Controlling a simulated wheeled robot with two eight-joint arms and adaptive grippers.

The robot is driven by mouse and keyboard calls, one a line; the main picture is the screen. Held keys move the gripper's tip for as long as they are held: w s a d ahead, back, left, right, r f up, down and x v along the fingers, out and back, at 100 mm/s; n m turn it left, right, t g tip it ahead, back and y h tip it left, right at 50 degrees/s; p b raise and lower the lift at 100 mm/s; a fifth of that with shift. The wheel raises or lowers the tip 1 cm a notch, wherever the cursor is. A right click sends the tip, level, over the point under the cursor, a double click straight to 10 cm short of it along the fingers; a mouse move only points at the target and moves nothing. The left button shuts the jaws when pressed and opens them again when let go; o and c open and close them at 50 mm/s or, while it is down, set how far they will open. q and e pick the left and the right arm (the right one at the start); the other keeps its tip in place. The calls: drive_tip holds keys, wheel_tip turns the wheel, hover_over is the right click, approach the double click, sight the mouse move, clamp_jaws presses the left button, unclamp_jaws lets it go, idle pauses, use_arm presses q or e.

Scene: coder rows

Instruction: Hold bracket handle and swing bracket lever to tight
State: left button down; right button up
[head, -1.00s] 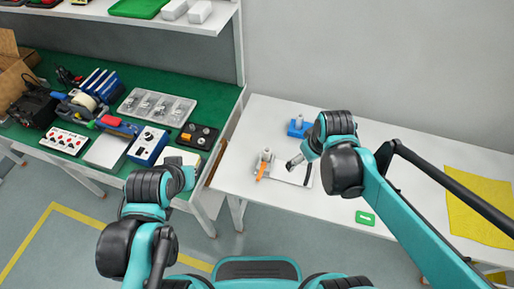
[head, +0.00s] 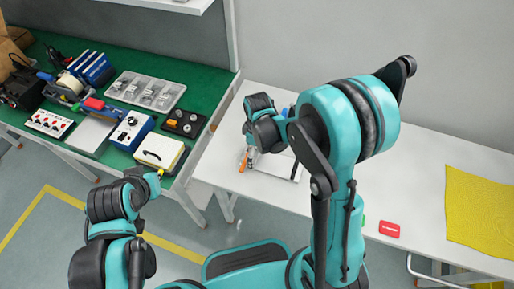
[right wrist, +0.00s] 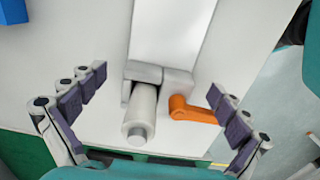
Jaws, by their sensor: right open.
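The bracket is a grey block (right wrist: 178,78) on a pale plate, with a white cylindrical handle (right wrist: 139,115) and an orange lever (right wrist: 193,112) beside it. In the right wrist view my right gripper (right wrist: 158,88) is open. Its fingers stand either side of the handle and lever, with gaps to both. The lever points to the right there. In the head view the orange lever (head: 243,158) shows at the left of the white table, and my right wrist hides much of the bracket. My left arm's end (head: 150,182) is at lower left; its fingers cannot be made out.
The white table (head: 415,185) is mostly clear, with a red tag (head: 389,229) and a yellow mat (head: 482,205) at right. A blue object (right wrist: 14,14) shows at the wrist view's corner. The green bench (head: 205,85) at left holds tools and boxes.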

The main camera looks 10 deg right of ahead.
drive_tip(key=shift+f, duration=0.9)
